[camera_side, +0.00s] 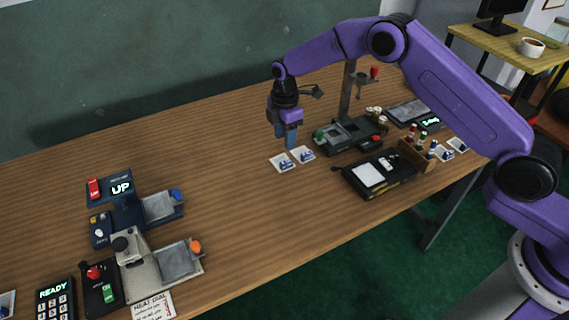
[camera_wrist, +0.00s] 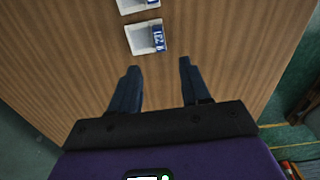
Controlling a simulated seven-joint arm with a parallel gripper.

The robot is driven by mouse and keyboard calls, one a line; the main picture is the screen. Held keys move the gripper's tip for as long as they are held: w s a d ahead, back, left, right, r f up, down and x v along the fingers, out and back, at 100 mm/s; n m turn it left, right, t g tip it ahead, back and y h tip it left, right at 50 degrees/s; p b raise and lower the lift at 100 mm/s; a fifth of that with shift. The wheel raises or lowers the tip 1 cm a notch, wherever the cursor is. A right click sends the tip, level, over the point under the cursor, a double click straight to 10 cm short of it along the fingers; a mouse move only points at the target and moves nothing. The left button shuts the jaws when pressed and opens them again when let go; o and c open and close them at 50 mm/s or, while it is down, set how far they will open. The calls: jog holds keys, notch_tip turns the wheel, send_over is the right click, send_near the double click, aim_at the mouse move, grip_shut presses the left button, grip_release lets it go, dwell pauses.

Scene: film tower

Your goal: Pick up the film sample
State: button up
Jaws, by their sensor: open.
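In the wrist view one sample (camera_wrist: 144,38) lies just beyond the fingertips, and another sample (camera_wrist: 134,5) is cut by the top edge. My gripper (camera_wrist: 157,70) is open, with bare table between its fingers.
A dark green device (camera_side: 348,134) with a post and a black light pad (camera_side: 378,174) stand right of the samples. A wooden rack (camera_side: 415,155) of small bottles is farther right. The table's middle is clear.

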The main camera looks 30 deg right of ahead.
send_over(287, 161)
jog(key=f, duration=0.4)
jog(key=shift+a+f, duration=0.1)
jog(key=shift+a, duration=0.3)
jog(key=shift+d+f, duration=0.15)
jog(key=shift+f, duration=1.2)
jog(key=shift+d+f, duration=0.15)
jog(key=shift+f, duration=1.15)
grip_shut()
